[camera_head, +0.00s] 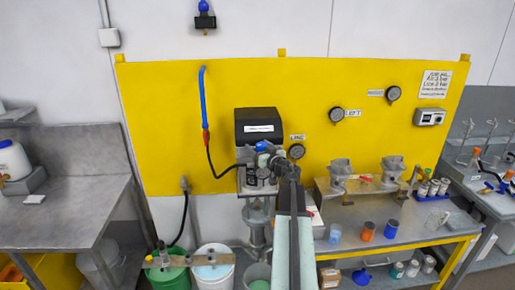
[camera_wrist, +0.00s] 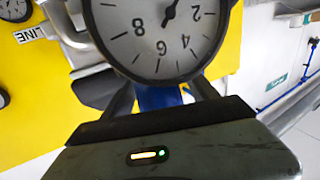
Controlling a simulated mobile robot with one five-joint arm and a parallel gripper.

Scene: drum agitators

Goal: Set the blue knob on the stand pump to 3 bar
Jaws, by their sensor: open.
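The blue knob (camera_head: 262,146) sits at the top of the grey stand pump (camera_head: 258,180), in front of the yellow panel. In the wrist view the blue knob (camera_wrist: 158,98) shows below a large round gauge (camera_wrist: 160,45), between my fingers. My gripper (camera_wrist: 162,92) is open, with a dark finger on each side of the knob; I cannot tell whether they touch it. The gauge has a white face with 2, 4, 6 and 8 visible. Its top is cut off, and I cannot read the needle surely. My gripper (camera_head: 277,160) is partly hidden by my arm in the head view.
The yellow panel (camera_head: 230,90) carries a LINE gauge (camera_head: 296,152), a LEFT gauge (camera_head: 336,114) and another gauge (camera_head: 392,93). A blue hose (camera_head: 203,100) hangs at left. Cups and jars stand on the right bench (camera_head: 405,240). Buckets (camera_head: 213,275) stand below.

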